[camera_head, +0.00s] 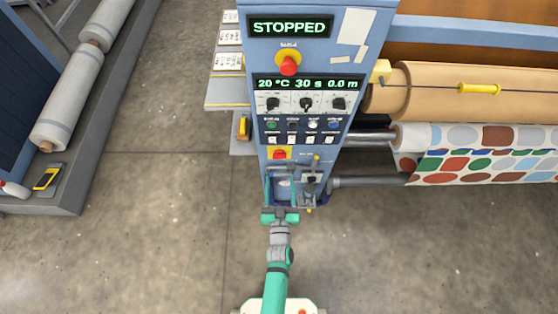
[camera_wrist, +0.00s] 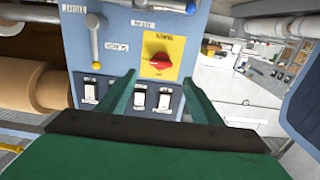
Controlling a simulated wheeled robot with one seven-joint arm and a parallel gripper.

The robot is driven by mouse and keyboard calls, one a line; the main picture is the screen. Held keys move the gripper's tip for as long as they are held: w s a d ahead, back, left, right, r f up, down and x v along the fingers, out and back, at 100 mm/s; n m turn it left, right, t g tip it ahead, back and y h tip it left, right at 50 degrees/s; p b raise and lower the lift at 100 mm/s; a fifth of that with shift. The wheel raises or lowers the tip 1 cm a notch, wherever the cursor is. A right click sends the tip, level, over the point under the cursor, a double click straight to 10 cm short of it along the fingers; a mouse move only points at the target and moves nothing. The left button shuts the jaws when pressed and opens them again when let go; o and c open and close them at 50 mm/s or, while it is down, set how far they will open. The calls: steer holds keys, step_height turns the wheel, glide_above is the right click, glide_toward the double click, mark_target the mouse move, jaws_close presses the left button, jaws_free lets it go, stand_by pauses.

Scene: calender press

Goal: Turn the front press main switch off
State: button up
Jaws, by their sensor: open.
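The main switch (camera_head: 279,154) is a red rotary knob on a yellow plate, low on the front of the blue press column. In the wrist view the same red knob (camera_wrist: 158,60) shows close up, its handle lying roughly across the plate. My gripper (camera_head: 282,178) is in front of the lower column, just below the switch in the head view. In the wrist view my gripper (camera_wrist: 158,78) is open and empty, its green fingers to either side of the yellow plate's lower part. I cannot tell whether a finger touches the panel.
White rocker switches (camera_wrist: 139,99) sit beside the knob, close to my fingers. A yellow-tipped lever (camera_wrist: 95,35) stands out from the panel. The upper display (camera_head: 289,27) reads STOPPED.

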mark_target(279, 158)
steer(key=w, duration=0.9)
steer(key=shift+w, duration=0.15)
steer(key=shift+a, duration=0.1)
steer(key=c, duration=1.1)
steer(key=shift+o, duration=0.2)
